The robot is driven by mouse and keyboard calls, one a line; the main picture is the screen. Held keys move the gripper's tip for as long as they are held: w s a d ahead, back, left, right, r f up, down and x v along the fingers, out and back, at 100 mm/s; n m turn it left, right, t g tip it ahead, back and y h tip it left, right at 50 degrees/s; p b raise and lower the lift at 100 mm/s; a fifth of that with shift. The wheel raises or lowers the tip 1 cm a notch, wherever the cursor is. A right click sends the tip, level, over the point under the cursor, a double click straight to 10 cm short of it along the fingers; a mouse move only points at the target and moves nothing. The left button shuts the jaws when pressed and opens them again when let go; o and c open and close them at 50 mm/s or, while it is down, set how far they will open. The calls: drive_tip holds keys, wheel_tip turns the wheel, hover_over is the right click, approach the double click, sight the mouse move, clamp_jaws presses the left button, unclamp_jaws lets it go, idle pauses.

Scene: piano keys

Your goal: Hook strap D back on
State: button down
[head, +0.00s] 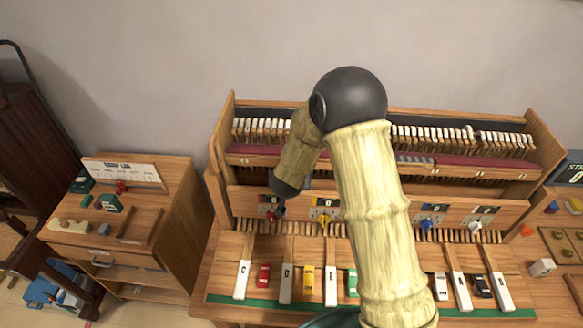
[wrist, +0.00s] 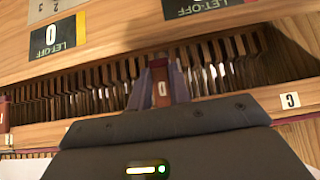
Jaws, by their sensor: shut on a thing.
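In the wrist view my gripper (wrist: 168,72) reaches in from the bottom, with its two fingers closed on a small dark red piece (wrist: 160,88). That piece bears a pale label whose mark looks like a D or a 0; I cannot tell if it is strap D. Its far end meets a row of dark upright parts (wrist: 100,85), and I cannot see whether it is hooked on anything. In the head view my gripper (head: 278,212) is low at the left part of the piano action, by the leftmost panel. My arm hides the middle of the action.
The piano action (head: 490,200) has a wooden rail with LET-OFF panels and yellow (head: 323,222), blue (head: 427,224) and white (head: 474,226) pieces. Lettered white keys (head: 286,285) and coloured blocks (head: 308,279) lie in front. A wooden cabinet (head: 180,235) stands left.

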drive_tip(key=shift+r+g+p, duration=0.1)
drive_tip(key=shift+g+p, duration=0.3)
drive_tip(key=shift+p, duration=0.4)
drive_tip(key=c, duration=1.3)
unclamp_jaws()
drive_tip(key=shift+s, duration=0.15)
drive_tip(key=v, duration=1.7)
drive_tip(key=shift+r+p, duration=0.15)
drive_tip(key=shift+p, duration=0.2)
drive_tip(key=shift+d, duration=0.1)
